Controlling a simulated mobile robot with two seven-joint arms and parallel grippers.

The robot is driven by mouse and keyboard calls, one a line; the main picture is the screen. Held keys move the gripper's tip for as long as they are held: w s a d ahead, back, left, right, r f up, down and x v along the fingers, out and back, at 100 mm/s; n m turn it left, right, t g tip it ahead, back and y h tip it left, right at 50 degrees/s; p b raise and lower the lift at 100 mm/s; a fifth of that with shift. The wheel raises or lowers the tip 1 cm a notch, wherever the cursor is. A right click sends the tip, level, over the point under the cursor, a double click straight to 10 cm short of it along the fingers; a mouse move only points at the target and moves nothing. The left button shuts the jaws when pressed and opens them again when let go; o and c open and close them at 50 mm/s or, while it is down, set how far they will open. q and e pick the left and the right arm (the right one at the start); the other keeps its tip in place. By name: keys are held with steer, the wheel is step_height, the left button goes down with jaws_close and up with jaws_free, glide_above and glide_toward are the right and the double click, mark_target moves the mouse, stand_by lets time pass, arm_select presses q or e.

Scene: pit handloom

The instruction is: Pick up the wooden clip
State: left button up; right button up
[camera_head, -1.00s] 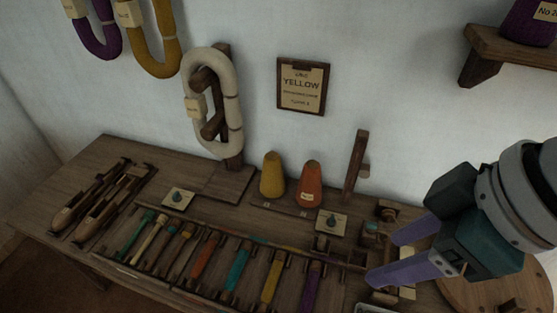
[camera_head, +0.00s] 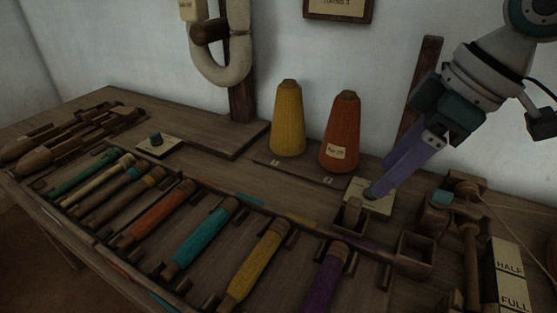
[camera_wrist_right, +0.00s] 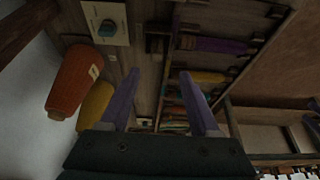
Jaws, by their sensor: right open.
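My right gripper (camera_head: 378,188) comes in from the upper right with its purple fingers pointing down to the left, over a pale card with a dark teal knob (camera_head: 367,196). In the right wrist view my gripper (camera_wrist_right: 160,74) shows its two fingers apart, with nothing held between them. A small wooden piece (camera_head: 352,214) at the front edge of that card may be the wooden clip; I cannot tell for sure. It seems to show also as a dark block (camera_wrist_right: 156,40) beyond the fingertips in the right wrist view.
A rack holds several coloured bobbins, such as a teal one (camera_head: 202,238) and a purple one (camera_head: 326,280). A yellow cone (camera_head: 288,120) and an orange cone (camera_head: 340,135) stand left of my gripper. An open wooden box (camera_head: 415,253) and a HALF/FULL card (camera_head: 508,275) lie to the right.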

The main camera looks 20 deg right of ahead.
mark_target(357, 202)
steer(key=b+x, duration=0.1)
steer(key=x, duration=0.3)
steer(key=shift+a+f, duration=0.15)
steer(key=shift+f, duration=0.15)
steer(key=b+x, duration=0.2)
steer(key=x, duration=0.1)
steer(key=b+x, duration=0.1)
steer(key=shift+w+d+f, duration=0.25)
steer(key=shift+w+f, duration=0.05)
steer(key=shift+w, duration=0.05)
steer(key=shift+w+a+f, duration=0.15)
steer(key=shift+f, duration=0.1)
steer(key=shift+c, duration=0.2)
jaws_close()
